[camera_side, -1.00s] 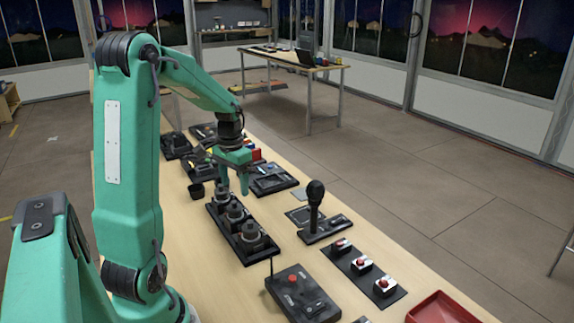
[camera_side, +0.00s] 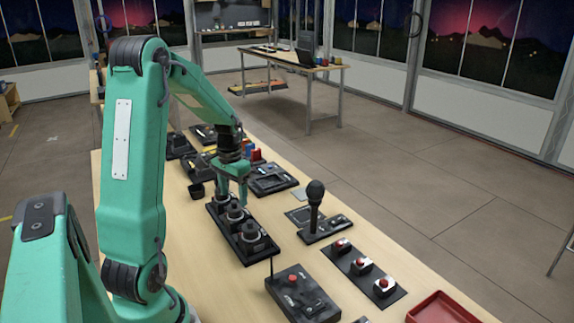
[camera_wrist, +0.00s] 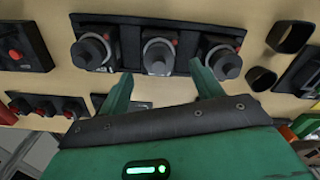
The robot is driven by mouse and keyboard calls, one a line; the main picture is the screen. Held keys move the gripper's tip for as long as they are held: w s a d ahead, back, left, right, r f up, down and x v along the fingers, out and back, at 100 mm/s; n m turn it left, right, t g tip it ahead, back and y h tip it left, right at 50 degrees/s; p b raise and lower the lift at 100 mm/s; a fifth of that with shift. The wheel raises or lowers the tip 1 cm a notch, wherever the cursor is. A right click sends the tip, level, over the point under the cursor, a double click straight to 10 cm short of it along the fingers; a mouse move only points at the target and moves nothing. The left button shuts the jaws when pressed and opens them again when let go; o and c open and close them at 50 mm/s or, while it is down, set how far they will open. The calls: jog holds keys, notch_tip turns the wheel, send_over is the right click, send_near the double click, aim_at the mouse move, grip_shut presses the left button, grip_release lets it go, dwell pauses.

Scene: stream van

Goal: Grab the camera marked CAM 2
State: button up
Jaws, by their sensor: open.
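Three dark round cameras stand in a row on a black tray (camera_wrist: 130,40). In the wrist view they are the left camera (camera_wrist: 92,52), the middle camera (camera_wrist: 157,56) and the right camera (camera_wrist: 222,60), each with a grey collar and a small red spot. Any markings are too small to read, so I cannot tell which is CAM 2. In the side view the row runs toward the viewer, with its nearest camera (camera_side: 251,232) clear of my gripper. My gripper (camera_wrist: 163,84) is open and empty, its fingers apart and pointing toward the middle of the row.
A small dark cup (camera_side: 196,190) stands left of the row. Bare tabletop lies along the left.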

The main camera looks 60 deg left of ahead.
aim_at(234, 201)
jog(key=shift+d+f, duration=0.1)
jog(key=shift+f, duration=2.3)
jog(key=shift+c, duration=0.3)
jog(key=shift+r, duration=0.1)
grip_shut()
